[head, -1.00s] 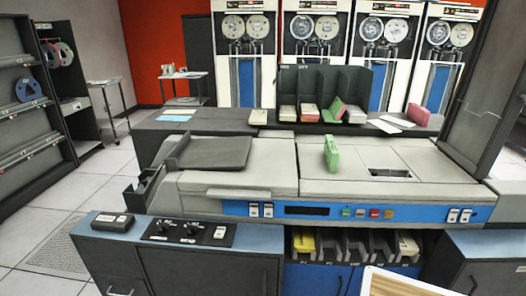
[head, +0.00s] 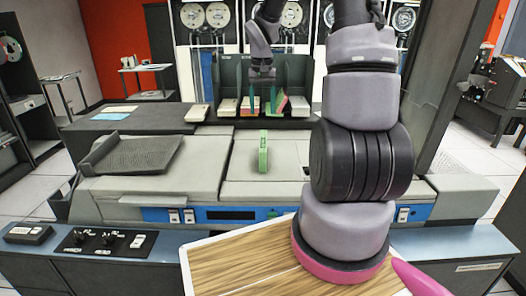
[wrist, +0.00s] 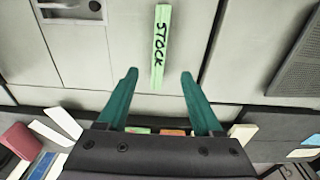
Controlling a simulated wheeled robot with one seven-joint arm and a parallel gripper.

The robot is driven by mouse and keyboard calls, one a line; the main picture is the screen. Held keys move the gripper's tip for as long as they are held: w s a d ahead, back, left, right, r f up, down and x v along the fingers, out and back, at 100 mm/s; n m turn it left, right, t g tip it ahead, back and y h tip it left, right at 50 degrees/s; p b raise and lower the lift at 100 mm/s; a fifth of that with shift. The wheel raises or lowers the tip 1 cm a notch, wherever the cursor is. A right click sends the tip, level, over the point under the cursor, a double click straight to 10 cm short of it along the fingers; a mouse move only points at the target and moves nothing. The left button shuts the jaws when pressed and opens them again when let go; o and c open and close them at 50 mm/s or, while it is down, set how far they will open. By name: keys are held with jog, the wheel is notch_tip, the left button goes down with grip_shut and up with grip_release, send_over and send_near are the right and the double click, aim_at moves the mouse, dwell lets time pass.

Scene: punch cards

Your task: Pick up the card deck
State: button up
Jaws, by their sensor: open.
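A green card deck (head: 263,151) stands upright on edge on the light top of the card machine, right of the dark sloped tray. In the wrist view the deck (wrist: 161,45) shows its narrow face, marked STOCK. My gripper (head: 261,112) is open, with two teal fingers and nothing between them. It hangs behind the deck in the head view, in front of the dark rack. In the wrist view my gripper (wrist: 159,74) has the deck lined up between its fingertips, mostly beyond them. I cannot tell the exact gap.
A dark rack (head: 298,78) at the back holds several other decks. A white deck (head: 197,113) lies left of it. A pink deck (wrist: 20,140) and loose white cards lie on the back counter. The machine top (head: 240,180) around the green deck is clear.

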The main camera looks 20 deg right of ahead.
send_over(263, 140)
jog(key=shift+g, duration=0.3)
jog(key=f, duration=0.5)
jog(key=shift+w+a, duration=0.1)
jog(key=shift+w, duration=0.15)
notch_tip(263, 140, down, 5)
jog(key=shift+r, duration=0.1)
jog(key=shift+s+d+f, duration=0.1)
jog(key=shift+f, duration=1.45)
jog(key=shift+s+d+f, duration=0.1)
jog(key=shift+f, duration=1.4)
grip_shut()
